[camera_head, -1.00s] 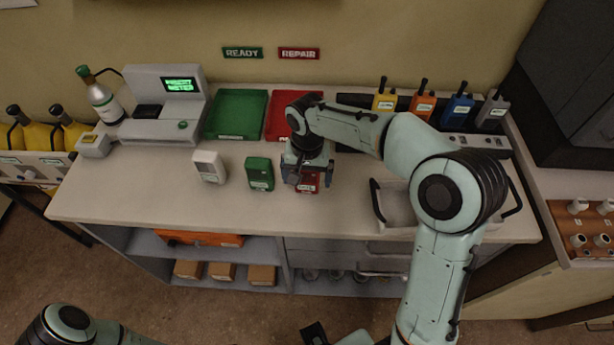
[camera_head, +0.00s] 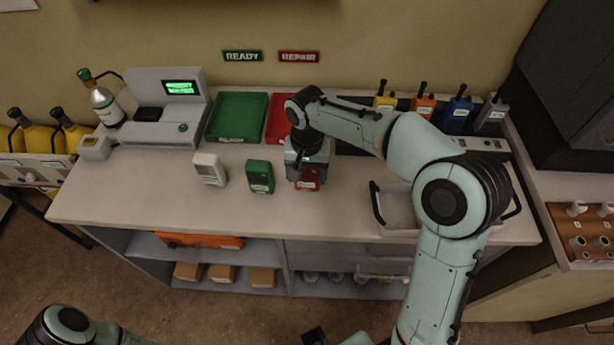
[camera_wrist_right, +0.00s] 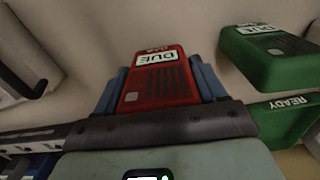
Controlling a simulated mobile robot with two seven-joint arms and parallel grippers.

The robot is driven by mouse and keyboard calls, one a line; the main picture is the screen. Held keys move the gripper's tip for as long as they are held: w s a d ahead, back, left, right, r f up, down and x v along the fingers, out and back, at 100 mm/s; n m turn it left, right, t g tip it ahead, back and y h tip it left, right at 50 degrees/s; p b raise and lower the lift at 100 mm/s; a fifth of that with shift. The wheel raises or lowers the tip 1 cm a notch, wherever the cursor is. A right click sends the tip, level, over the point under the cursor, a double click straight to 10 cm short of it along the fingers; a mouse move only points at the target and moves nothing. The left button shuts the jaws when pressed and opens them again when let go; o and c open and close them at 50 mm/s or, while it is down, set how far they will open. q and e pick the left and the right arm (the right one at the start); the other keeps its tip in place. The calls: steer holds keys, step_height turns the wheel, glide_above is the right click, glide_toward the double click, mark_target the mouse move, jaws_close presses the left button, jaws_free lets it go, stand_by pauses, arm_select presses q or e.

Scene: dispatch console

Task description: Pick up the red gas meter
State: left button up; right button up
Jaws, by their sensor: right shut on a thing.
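The red gas meter (camera_head: 307,181) is in the middle of the counter in the head view, right of a green meter. In the right wrist view the red meter (camera_wrist_right: 160,82), with a white DUE label, sits between two blue fingers. My right gripper (camera_head: 306,172) points down and is shut on it from both sides. The gripper hides the meter's upper part in the head view. I cannot tell whether its underside touches the counter.
A green meter (camera_head: 259,176) and a white meter (camera_head: 209,169) stand to the left. Behind are a green tray (camera_head: 237,116) and a partly hidden red tray (camera_head: 277,120). A test device (camera_head: 165,106) is at back left. A wire-handled tray (camera_head: 396,212) lies right, several handsets behind it.

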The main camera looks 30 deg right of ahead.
arm_select(q)
steer(key=w+r+p, duration=0.1)
steer(key=r, duration=0.1)
steer(key=w+r+p, duration=0.2)
steer(key=shift+r, duration=0.2)
arm_select(e)
step_height(320, 180, up, 18)
steer(key=shift+f, duration=0.2)
